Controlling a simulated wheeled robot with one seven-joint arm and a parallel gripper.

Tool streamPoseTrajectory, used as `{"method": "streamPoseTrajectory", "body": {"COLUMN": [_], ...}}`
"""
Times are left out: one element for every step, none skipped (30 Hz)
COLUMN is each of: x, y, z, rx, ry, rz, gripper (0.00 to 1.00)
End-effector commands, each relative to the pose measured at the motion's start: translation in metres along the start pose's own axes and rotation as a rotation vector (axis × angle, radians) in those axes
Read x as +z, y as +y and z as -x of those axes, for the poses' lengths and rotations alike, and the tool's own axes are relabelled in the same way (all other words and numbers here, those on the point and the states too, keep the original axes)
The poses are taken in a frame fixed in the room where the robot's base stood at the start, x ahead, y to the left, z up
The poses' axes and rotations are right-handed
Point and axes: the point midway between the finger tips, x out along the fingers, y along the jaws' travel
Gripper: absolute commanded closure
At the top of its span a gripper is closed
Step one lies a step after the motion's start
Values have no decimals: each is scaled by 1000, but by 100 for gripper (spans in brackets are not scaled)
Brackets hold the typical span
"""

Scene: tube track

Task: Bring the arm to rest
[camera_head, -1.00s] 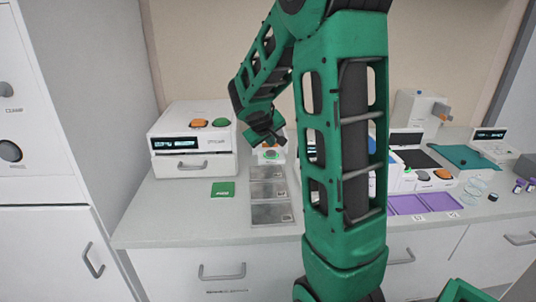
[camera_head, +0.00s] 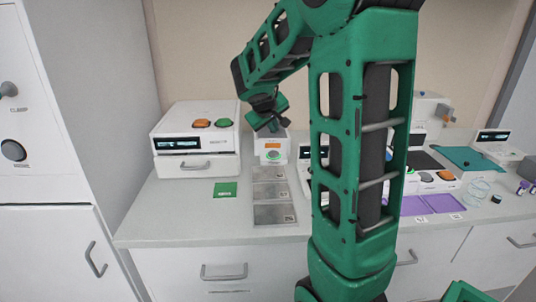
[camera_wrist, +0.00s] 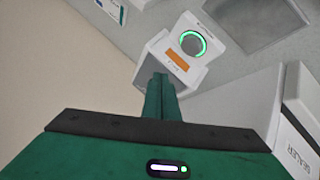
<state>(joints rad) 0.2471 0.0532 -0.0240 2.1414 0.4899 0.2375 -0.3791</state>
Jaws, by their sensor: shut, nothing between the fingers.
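My green arm rises from the lower middle of the head view and bends over to the left. My gripper (camera_head: 270,121) hangs above the back of the counter, over the small white device with a green ring button. In the wrist view my gripper (camera_wrist: 160,82) is shut, its green fingers together with nothing between them. The white device (camera_head: 271,148) has an orange display and stands behind the grey plates; it also shows in the wrist view (camera_wrist: 186,50) beyond the fingertips. My arm hides part of the counter's middle.
A white box device (camera_head: 195,140) with orange and green buttons stands left of the gripper. Grey metal plates (camera_head: 273,192) and a green card (camera_head: 225,189) lie on the counter (camera_head: 170,215). Purple trays (camera_head: 442,203) and other devices stand right. A tall cabinet (camera_head: 95,100) is at left.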

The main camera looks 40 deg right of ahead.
Motion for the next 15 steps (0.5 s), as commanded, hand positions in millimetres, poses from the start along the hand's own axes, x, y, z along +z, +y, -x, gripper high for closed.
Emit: {"method": "streamPoseTrajectory", "body": {"x": [0,0,0,0,0,0,0,0,2,4,8,16,23,32,48], "y": [0,0,0,0,0,0,0,0,0,0,0,-1,-2,-2,-4], "z": [0,0,0,0,0,0,0,0,1,2,4,8,13,18,26], "rx": [0,0,0,0,0,0,0,0,-2,-5,-11,-23,-34,-47,-69], "ry": [0,0,0,0,0,0,0,-1,-3,-7,-13,-28,-42,-59,-89], "rz": [0,0,0,0,0,0,0,0,-3,-6,-12,-22,-33,-47,-70], "gripper": [100,100,100,100,100,100,100,100,100,100,100,100,100,100,100]}}
